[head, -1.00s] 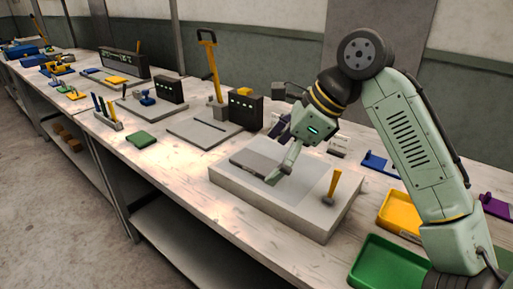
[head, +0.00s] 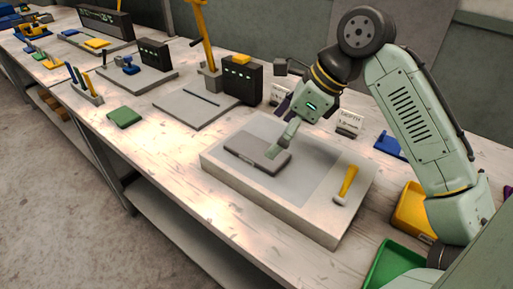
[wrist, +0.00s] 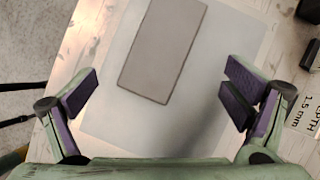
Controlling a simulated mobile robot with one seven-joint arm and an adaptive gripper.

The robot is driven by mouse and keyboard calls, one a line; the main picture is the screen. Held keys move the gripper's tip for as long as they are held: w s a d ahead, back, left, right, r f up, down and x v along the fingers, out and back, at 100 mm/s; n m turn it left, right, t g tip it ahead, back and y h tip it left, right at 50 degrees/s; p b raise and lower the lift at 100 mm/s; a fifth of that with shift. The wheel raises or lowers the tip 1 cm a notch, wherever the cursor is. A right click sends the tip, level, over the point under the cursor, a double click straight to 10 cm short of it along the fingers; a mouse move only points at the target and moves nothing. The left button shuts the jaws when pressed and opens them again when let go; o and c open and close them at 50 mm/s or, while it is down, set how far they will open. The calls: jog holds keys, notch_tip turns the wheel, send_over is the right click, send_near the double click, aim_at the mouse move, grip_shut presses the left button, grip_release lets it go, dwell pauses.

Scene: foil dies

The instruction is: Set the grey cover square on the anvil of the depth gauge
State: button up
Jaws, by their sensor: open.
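The grey cover (head: 257,153) is a flat dark-grey rectangle on the paler sheet of a thick slab (head: 275,208). My gripper (head: 273,152) is open over the cover's right end in the head view. In the wrist view my gripper (wrist: 160,90) shows its purple pads wide apart, neither touching the cover. The head view does not make clear which fixture is the depth gauge or where its anvil is.
A yellow-handled hammer (head: 346,184) lies on the slab's right side. A card (wrist: 295,107) reads "DEPTH 1.5 mm". Behind left stand a black box (head: 242,80), a grey plate (head: 196,103) and a yellow lever (head: 203,40). Yellow (head: 411,212) and green (head: 390,262) trays sit right.

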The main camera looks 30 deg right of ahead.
aim_at(259, 152)
jog(key=x, duration=0.2)
jog(key=p+x, duration=0.1)
jog(key=x, duration=0.1)
jog(key=shift+w+a+r, duration=0.15)
jog(key=shift+w+a, duration=0.05)
jog(key=shift+a, duration=0.2)
jog(key=shift+w+a+f+p, duration=0.2)
jog(key=shift+w+f+p, duration=0.1)
jog(key=shift+f, duration=0.25)
jog(key=shift+f, duration=0.25)
jog(key=shift+c, duration=0.2)
jog(key=shift+s+a+f, duration=0.1)
jog(key=shift+s+f, duration=0.05)
jog(key=shift+s, duration=0.05)
jog(key=c, duration=1.4)
jog(key=shift+c, duration=0.4)
